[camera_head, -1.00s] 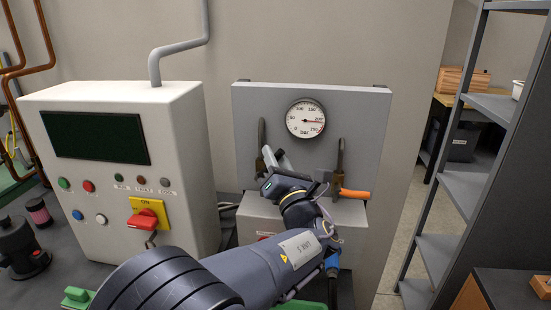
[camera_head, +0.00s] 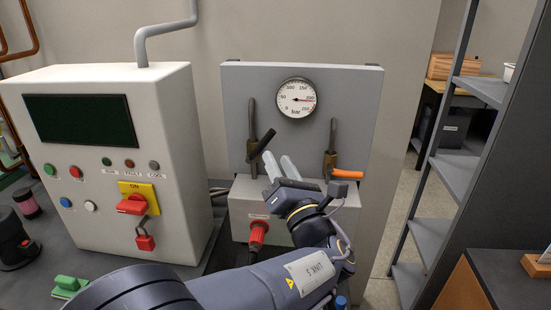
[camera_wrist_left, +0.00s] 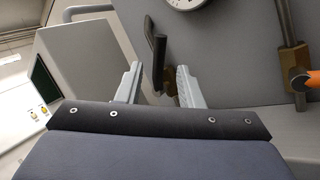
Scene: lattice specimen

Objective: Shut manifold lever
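The manifold is a grey panel (camera_head: 350,95) with a round gauge (camera_head: 297,98) and two brass-bodied valves. The left valve has a black lever (camera_head: 263,144) slanting up to the right. The right valve has an orange-handled lever (camera_head: 346,174) lying level to the right. My left gripper (camera_head: 279,162) is in front of the panel, just right of and below the black lever. In the left wrist view, the black lever (camera_wrist_left: 159,65) appears between the spread fingers of my left gripper (camera_wrist_left: 159,70), seemingly beyond their tips. It holds nothing. My right gripper is not in view.
A white control cabinet (camera_head: 170,95) with a red switch and several buttons stands left of the panel. A red knob (camera_head: 258,232) sits low on the manifold box, beside my arm. A metal shelf (camera_head: 450,165) stands at the right. A green-handled item (camera_head: 68,284) lies at lower left.

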